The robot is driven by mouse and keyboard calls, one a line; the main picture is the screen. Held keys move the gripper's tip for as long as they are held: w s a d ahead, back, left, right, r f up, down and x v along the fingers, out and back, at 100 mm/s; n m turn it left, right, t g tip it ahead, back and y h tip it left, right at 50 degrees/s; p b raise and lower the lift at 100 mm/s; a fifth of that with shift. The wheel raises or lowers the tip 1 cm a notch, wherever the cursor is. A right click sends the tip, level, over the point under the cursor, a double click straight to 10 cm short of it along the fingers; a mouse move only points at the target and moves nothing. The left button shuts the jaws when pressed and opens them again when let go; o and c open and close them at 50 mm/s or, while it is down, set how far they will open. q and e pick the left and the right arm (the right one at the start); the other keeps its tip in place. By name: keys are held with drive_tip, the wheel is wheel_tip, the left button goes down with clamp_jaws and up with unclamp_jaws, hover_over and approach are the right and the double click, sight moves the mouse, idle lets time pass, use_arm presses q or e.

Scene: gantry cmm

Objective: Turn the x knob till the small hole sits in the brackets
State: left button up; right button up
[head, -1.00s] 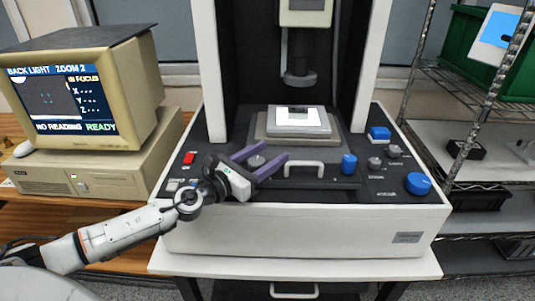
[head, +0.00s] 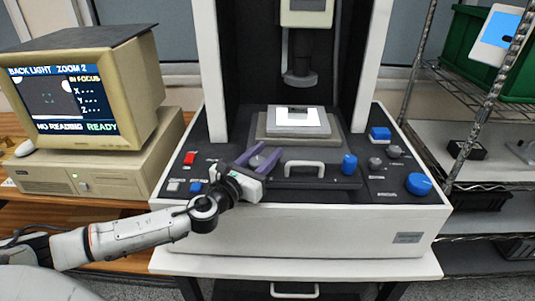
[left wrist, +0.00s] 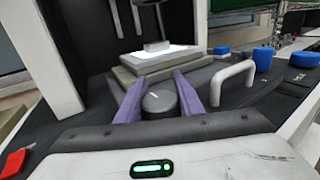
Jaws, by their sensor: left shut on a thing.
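My left gripper (head: 258,159) has its purple fingers on either side of a round grey knob (head: 257,162) at the left of the machine's dark panel. The left wrist view shows the fingers shut on this grey knob (left wrist: 160,98), with a light line on its top. I cannot read a label by it. The monitor screen (head: 62,97) shows small cyan brackets on a dark picture, with "BACK LIGHT ZOOM 2", "IN FOCUS", dashes after X, Y and Z, "NO READING" and "READY". The small hole is too small to make out surely. My right gripper is not in view.
A white handle (head: 304,166) and a blue knob (head: 349,163) stand right of the gripped knob. A lit stage (head: 300,120) lies behind it, under the hanging probe head (head: 300,78). A red switch (head: 189,158) is to the left; a large blue knob (head: 418,184) is far right.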

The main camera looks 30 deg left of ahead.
sight(255, 157)
use_arm(q)
drive_tip(key=n+y, duration=0.2)
drive_tip(key=a+n+g+y, duration=0.1)
drive_tip(key=n+y, duration=0.1)
drive_tip(key=y, duration=0.1)
drive_tip(key=n+g+y, duration=0.1)
drive_tip(key=y, duration=0.2)
drive_tip(key=shift+s+a+n, duration=0.25)
drive_tip(key=shift+a+n, duration=0.05)
drive_tip(key=shift+n, duration=0.1)
drive_tip(key=shift+s+a+n+g+y, duration=0.15)
drive_tip(key=shift+a+n+g+y, duration=0.05)
drive_tip(key=shift+n+g+y, duration=0.6)
drive_tip(key=shift+s+a+n+g+y, duration=0.25)
drive_tip(key=shift+n+g+y, duration=0.35)
drive_tip(key=shift+g+y, duration=0.35)
drive_tip(key=shift+s+a+n+g+y, duration=0.1)
drive_tip(key=shift+a+n+g+y, duration=0.1)
drive_tip(key=shift+n+g+y, duration=0.7)
drive_tip(key=shift+r+y, duration=0.1)
drive_tip(key=shift+y, duration=0.15)
drive_tip(key=o, duration=1.1)
drive_tip(key=v, duration=1)
drive_tip(key=shift+s+d, duration=0.1)
drive_tip(key=shift+s, duration=0.05)
